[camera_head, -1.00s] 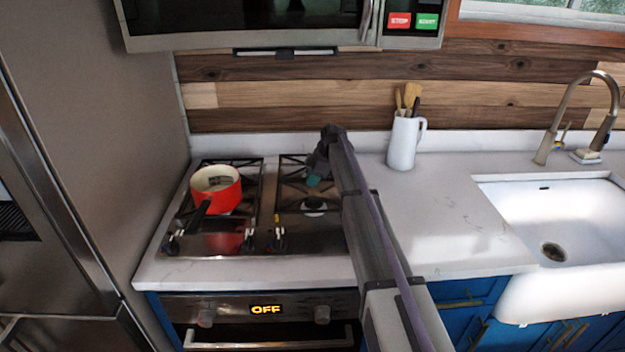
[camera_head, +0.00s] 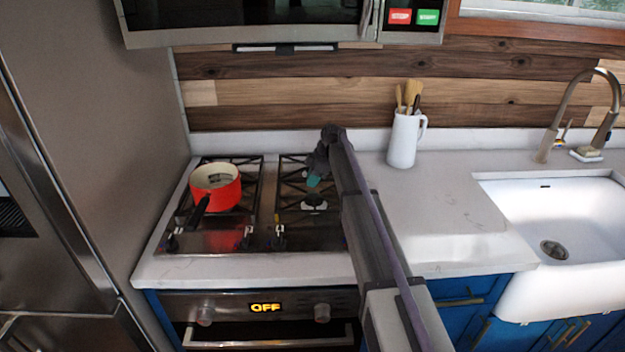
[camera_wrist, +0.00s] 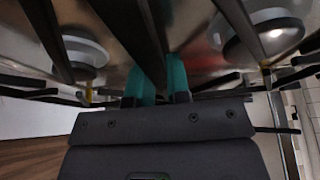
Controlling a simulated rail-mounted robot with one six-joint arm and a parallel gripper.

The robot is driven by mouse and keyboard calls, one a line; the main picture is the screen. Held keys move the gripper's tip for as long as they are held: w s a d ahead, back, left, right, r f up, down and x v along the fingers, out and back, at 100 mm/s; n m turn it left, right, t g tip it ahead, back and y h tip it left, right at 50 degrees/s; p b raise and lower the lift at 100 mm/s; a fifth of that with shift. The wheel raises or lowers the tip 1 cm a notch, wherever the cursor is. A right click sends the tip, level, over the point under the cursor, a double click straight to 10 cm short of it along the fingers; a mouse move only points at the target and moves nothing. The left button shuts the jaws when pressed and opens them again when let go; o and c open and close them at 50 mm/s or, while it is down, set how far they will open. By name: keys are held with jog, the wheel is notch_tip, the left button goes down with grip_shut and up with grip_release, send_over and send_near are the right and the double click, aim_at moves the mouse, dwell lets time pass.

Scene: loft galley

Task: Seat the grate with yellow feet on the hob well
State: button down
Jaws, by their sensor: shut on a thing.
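The dark grate with yellow feet (camera_head: 284,196) is over the right side of the steel hob (camera_head: 205,242); one yellow foot shows at its front left. My gripper (camera_head: 313,180), with teal fingertips, is at the grate's middle, and my arm hides the grate's right part. In the wrist view my gripper (camera_wrist: 163,82) is shut on a dark bar of the grate (camera_wrist: 148,30). A yellow foot (camera_wrist: 89,92) hangs at left there, near a round burner (camera_wrist: 82,52). I cannot tell whether the feet touch the hob well.
A red pot (camera_head: 228,190) stands on the left grate, its dark handle pointing forward. A white jug with utensils (camera_head: 403,142) stands on the counter right of the hob. The microwave (camera_head: 240,22) hangs above. The counter between hob and sink (camera_head: 545,190) is clear.

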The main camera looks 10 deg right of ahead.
jog(key=c, duration=1)
grip_release()
notch_tip(320, 180, up, 7)
jog(key=p, duration=0.7)
jog(key=shift+r, duration=0.1)
